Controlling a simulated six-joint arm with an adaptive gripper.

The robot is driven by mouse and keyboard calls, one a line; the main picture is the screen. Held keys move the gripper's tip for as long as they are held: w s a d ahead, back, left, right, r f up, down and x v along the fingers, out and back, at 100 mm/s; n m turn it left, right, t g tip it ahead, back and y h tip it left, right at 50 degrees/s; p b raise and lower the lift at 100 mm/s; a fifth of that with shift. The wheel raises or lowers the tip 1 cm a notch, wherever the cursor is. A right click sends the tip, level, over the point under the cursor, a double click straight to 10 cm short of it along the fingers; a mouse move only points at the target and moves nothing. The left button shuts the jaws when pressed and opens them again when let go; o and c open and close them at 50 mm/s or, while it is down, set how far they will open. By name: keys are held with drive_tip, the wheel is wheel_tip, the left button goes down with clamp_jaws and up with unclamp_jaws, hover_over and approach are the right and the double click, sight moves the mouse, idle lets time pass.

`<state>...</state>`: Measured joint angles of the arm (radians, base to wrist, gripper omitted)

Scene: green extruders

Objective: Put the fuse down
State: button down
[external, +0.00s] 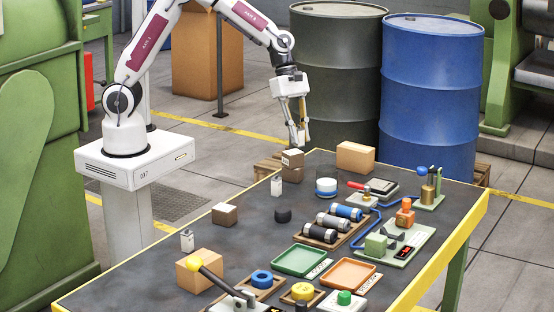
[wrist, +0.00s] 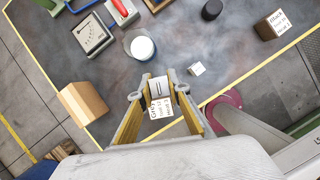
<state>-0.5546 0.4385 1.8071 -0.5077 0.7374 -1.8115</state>
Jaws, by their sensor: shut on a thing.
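My gripper (external: 299,140) hangs over the far left part of the table, just above a small brown box (external: 292,160). In the wrist view my gripper (wrist: 160,92) is shut on a small pale block with two dark marks, which I take as the fuse (wrist: 157,86). A white printed label (wrist: 166,107) shows just below the fuse, seemingly on the box under it. I cannot tell whether the fuse touches the box. A similar small white piece (external: 276,186) stands on the table nearby, and another (external: 187,240) stands nearer the front left.
A white-and-blue cup (external: 326,188) and a larger cardboard box (external: 355,157) stand right of my gripper. A black puck (external: 283,215) and brown box (external: 225,214) are nearer. Dark cylinders (external: 320,233), trays (external: 300,262) and fixtures crowd the right. Drums (external: 430,90) stand behind.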

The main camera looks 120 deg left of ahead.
drive_tip(key=w+a+r+n+y, duration=0.1)
drive_tip(key=w+a+r+n, duration=0.15)
drive_tip(key=a, duration=0.35)
drive_tip(key=w+a+r+n, duration=0.1)
drive_tip(key=w+a, duration=0.2)
drive_tip(key=a, duration=0.4)
drive_tip(key=n+y, duration=0.1)
hover_over(352, 146)
drive_tip(key=s, duration=0.1)
drive_tip(key=shift+s+a+f, duration=0.15)
drive_tip(key=shift+s+f, duration=0.25)
drive_tip(key=shift+f, duration=0.05)
drive_tip(key=shift+f, duration=1.95)
drive_tip(key=shift+f, duration=0.1)
drive_tip(key=shift+f, duration=1.9)
drive_tip(key=shift+f, duration=0.15)
drive_tip(key=c, duration=1.9)
unclamp_jaws()
